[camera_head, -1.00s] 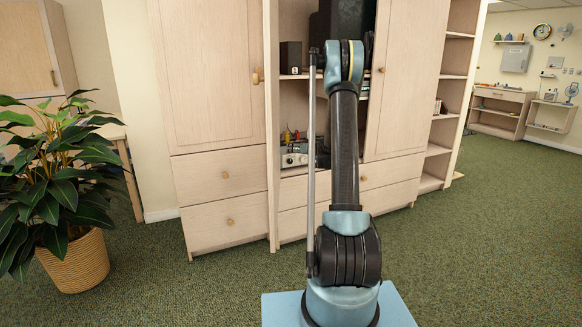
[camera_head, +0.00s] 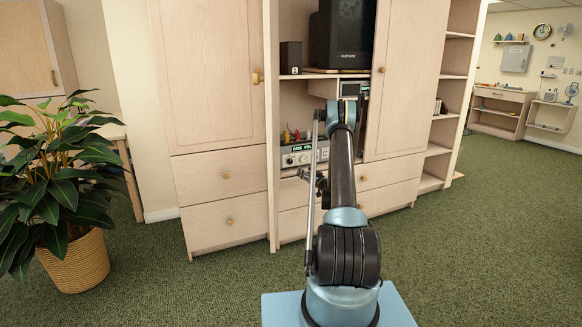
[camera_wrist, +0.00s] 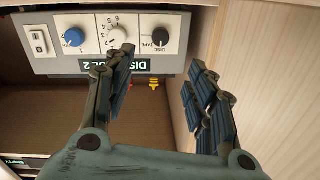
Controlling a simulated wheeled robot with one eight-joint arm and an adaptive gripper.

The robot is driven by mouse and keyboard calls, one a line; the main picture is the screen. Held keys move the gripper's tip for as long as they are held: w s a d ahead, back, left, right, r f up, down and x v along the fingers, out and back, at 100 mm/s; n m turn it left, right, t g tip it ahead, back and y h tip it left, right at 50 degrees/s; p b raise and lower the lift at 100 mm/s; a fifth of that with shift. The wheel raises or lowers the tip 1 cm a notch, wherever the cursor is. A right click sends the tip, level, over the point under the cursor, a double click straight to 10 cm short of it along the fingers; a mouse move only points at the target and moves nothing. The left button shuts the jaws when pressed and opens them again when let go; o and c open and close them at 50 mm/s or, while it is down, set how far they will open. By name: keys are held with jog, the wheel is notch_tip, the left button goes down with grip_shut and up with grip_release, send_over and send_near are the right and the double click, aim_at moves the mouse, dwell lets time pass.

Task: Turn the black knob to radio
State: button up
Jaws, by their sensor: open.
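The black knob (camera_wrist: 160,37) is at the right of a grey control panel (camera_wrist: 60,65) in the wrist view, which shows the panel upside down. Small labels beside it read DISC and TAPE; its exact setting is too small to tell. My gripper (camera_wrist: 160,72) is open and empty. Its left finger is in front of the panel near the white numbered dial, and its right finger is to the right of the panel. The black knob shows between and beyond the fingertips. In the head view, the panel (camera_head: 298,158) sits in the cabinet's open bay, and my arm hides its right part.
A blue knob (camera_wrist: 75,37), a white numbered dial (camera_wrist: 117,38) and a switch (camera_wrist: 39,40) share the panel. A cabinet side wall (camera_wrist: 222,60) stands close on the right. A black speaker (camera_head: 341,40) is on the shelf above. A plant (camera_head: 65,185) stands left.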

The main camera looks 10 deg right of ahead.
aim_at(291, 162)
jog(key=x, duration=1.6)
jog(key=shift+w+r, duration=0.1)
jog(key=shift+w, duration=0.25)
jog(key=c, duration=1.1)
jog(key=shift+a, duration=0.2)
jog(key=shift+d, duration=0.1)
